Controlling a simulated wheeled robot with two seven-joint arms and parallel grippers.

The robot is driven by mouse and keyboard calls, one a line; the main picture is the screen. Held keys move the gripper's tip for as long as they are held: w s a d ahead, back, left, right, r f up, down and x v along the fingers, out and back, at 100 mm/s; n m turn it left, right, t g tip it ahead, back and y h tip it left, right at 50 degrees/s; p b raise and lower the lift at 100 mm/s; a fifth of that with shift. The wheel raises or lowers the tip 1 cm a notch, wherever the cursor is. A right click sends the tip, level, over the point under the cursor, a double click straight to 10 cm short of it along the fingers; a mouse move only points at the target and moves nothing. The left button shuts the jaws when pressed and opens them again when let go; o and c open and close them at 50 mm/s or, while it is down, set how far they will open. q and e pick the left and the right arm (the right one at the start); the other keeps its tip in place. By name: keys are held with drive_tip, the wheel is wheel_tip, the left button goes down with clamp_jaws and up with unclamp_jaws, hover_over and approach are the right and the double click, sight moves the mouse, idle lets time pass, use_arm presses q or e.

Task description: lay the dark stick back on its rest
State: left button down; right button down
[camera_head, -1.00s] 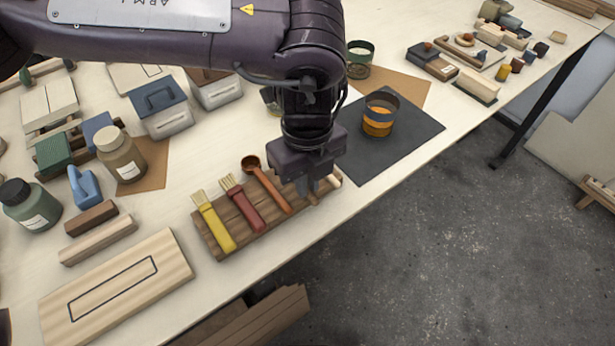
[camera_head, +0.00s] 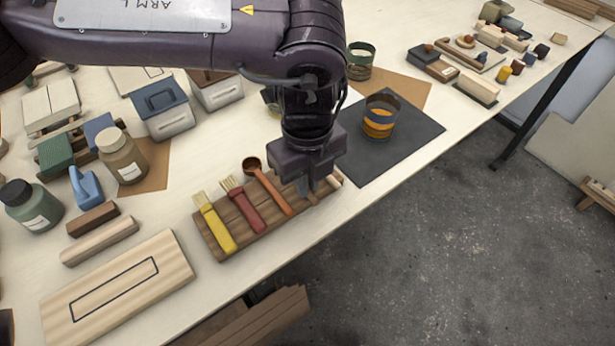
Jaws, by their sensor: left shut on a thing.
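The rest is a brown wooden rack (camera_head: 215,232) near the table's front edge. A yellow-handled brush (camera_head: 214,222), a red-handled brush (camera_head: 244,206) and a brown spoon (camera_head: 268,185) lie across it. My left gripper (camera_head: 309,190) points down over the rack's right end, to the right of the spoon. It is shut on the dark stick (camera_head: 313,198), of which only a short brown end shows below the fingers. The gripper hides the remainder, and I cannot tell whether the stick touches the rack. My right gripper is out of view.
A dark mat (camera_head: 405,150) with an orange-stained cup (camera_head: 380,116) lies right of the gripper. A pale board (camera_head: 175,262) lies front left. Jars, boxes and blocks stand at left. The table's front edge is close to the rack.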

use_arm(q)
drive_tip(key=c, duration=1.4)
unclamp_jaws()
wheel_tip(320, 180, up, 8)
drive_tip(key=shift+f, duration=0.1)
